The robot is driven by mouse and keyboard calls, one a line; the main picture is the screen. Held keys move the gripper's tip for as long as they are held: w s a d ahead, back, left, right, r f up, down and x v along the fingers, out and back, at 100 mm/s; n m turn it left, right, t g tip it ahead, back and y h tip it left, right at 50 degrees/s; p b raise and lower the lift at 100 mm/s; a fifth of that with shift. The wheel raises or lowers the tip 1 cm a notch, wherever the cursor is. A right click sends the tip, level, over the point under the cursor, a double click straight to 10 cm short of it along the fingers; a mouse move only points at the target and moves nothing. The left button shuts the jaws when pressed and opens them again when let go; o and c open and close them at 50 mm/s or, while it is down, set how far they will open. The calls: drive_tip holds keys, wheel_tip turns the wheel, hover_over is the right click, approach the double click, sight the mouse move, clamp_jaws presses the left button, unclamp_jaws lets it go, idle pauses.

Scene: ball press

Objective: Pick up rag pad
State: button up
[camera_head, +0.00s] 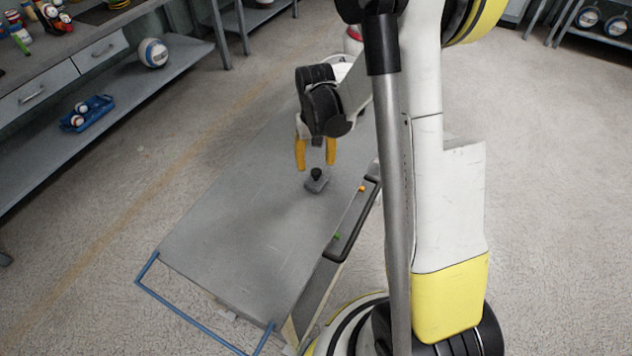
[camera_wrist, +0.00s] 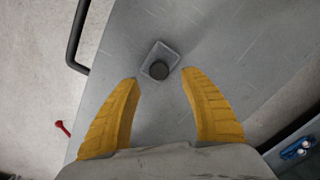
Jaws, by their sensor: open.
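The rag pad looks to be the small grey square pad with a dark round knob (camera_head: 316,181) on the grey cart top (camera_head: 235,220). In the wrist view the pad (camera_wrist: 160,57) lies just beyond the fingertips, near the middle between them. My gripper (camera_head: 316,166) has two yellow fingers spread apart, pointing down above the pad. In the wrist view my gripper (camera_wrist: 160,76) is open with nothing between its fingers. The fingers do not appear to touch the pad.
The cart has a blue handle (camera_head: 195,322) at its near end and a black rail (camera_head: 358,222) along its right side. A workbench with a lower shelf (camera_head: 110,95) stands at left, holding a ball (camera_head: 153,53) and a blue tray (camera_head: 87,114). The cart top around the pad is clear.

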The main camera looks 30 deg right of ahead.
sight(316, 171)
drive_tip(key=f, duration=0.1)
drive_tip(key=f+b, duration=0.1)
drive_tip(key=f, duration=0.2)
drive_tip(key=shift+s+a+b, duration=0.1)
drive_tip(key=shift+s+b, duration=0.2)
drive_tip(key=shift+r, duration=0.1)
clamp_jaws()
drive_tip(key=shift+r, duration=0.1)
wheel_tip(316, 171, up, 5)
drive_tip(key=p, duration=0.2)
drive_tip(key=shift+f+p, duration=0.2)
drive_tip(key=shift+p, duration=0.15)
drive_tip(key=s+d+r+p, duration=0.3)
drive_tip(key=s+d+r, duration=0.2)
drive_tip(key=d, duration=0.5)
drive_tip(key=shift+s+d+r, duration=0.2)
drive_tip(key=shift+r, duration=0.4)
